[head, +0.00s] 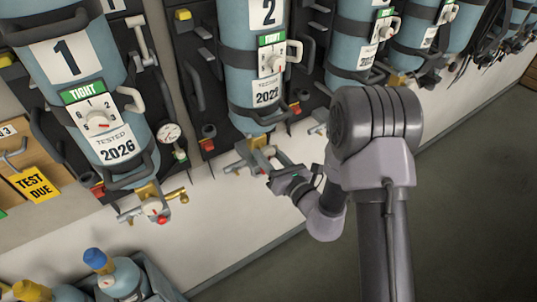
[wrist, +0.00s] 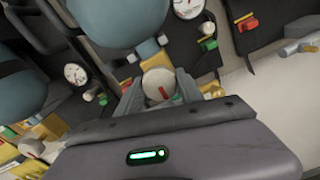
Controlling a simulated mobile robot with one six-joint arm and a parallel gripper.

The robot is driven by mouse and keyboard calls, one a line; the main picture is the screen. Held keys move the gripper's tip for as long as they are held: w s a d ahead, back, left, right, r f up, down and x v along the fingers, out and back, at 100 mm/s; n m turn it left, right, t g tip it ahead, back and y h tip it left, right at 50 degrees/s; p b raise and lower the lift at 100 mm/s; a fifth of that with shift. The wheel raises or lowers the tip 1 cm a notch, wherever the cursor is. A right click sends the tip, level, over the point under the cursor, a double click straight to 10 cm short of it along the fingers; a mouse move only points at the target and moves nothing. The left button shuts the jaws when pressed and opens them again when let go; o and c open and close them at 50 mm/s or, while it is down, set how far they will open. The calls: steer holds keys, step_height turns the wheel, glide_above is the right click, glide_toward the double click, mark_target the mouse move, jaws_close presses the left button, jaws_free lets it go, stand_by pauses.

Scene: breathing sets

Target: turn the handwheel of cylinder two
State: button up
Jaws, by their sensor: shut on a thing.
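Cylinder two (head: 254,78) is a light blue bottle strapped upright to the wall rack, with a "2" label, a green "TIGHT" tag and a "2022" label. My gripper (head: 256,160) is at the valve below its lower end. In the wrist view, its handwheel (wrist: 158,86) is a pale round knob with a red mark, and my gripper (wrist: 160,92) is shut on it, one finger on each side. In the head view my gripper and the valve hide most of the handwheel.
Cylinder one (head: 75,75) stands to the left with its gauge (head: 169,134) and its own valve (head: 153,208) hanging below. More cylinders stand to the right. A yellow "TEST DUE" tag (head: 36,184) hangs at the left. Blue and yellow capped bottles sit in a bin at the lower left.

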steer(key=o, duration=1.4)
steer(key=shift+s, duration=0.1)
steer(key=p+v, duration=0.5)
steer(key=v, duration=1.2)
steer(key=shift+d, duration=0.2)
